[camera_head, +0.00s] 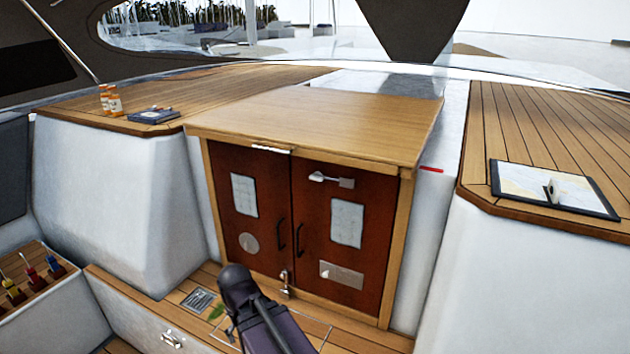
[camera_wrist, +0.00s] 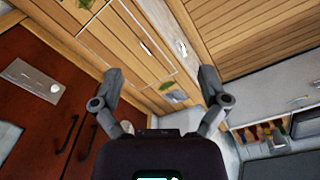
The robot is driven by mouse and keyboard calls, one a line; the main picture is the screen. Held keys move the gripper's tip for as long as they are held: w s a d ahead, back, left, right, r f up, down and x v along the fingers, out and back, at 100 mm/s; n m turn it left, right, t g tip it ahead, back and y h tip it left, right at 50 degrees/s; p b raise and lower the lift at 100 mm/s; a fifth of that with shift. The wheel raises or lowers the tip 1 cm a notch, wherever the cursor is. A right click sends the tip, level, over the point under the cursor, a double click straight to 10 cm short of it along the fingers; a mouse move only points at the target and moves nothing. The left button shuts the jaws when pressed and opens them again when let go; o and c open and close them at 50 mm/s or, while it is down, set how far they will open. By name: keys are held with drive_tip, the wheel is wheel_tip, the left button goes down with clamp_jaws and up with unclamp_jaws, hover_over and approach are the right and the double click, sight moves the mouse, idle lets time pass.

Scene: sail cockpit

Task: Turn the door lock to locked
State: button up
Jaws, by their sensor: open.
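The dark red double door (camera_head: 290,230) of the wooden cabinet is closed. A silver lever fitting (camera_head: 331,180) sits high on its right leaf; it looks like the lock, and its lever points left, roughly level. Two dark pull handles flank the middle seam. A small metal fitting (camera_head: 286,282) stands at the foot of the doors. In the wrist view the red door (camera_wrist: 45,125) fills the left side, and the lever is not clearly seen there. My gripper (camera_wrist: 160,88) is open and empty, above the planked step and apart from the door. In the head view my arm hides its fingers.
A wooden top (camera_head: 320,125) overhangs the doors. A grate (camera_head: 199,300) and a leaf lie on the step. Air before the doors is clear.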

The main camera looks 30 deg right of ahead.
drive_tip(key=w+d+r+m+t+h, duration=0.2)
drive_tip(key=w+d+m+h, duration=0.3)
drive_tip(key=d, duration=0.5)
drive_tip(key=m+t+h+p, duration=0.2)
drive_tip(key=m+t+h, duration=0.45)
drive_tip(key=h, duration=0.35)
approach(315, 180)
drive_tip(key=v, duration=0.3)
drive_tip(key=shift+s+d+f+t, duration=0.1)
drive_tip(key=shift+d+f+t, duration=0.1)
drive_tip(key=shift+t, duration=0.05)
drive_tip(key=x, duration=1.4)
